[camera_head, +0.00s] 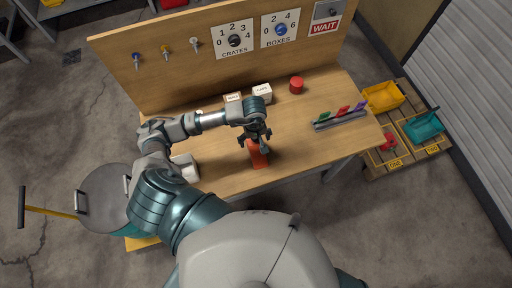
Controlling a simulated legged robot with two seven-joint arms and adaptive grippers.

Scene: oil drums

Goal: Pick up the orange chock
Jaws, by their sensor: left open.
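The orange chock (257,155) lies on the wooden workbench (225,177) near its front edge. My left gripper (262,143) is above and right at the chock, with its open fingers around or just over the chock's upper end. I cannot tell whether the fingers touch it. The gripper hides part of the chock's far end. My right gripper is not in view.
A red cylinder (297,85) and white boxes (262,93) stand behind the gripper. A rack with colored tags (341,117) is at the right. Yellow (383,97) and teal bins (424,128) stand right of the bench.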

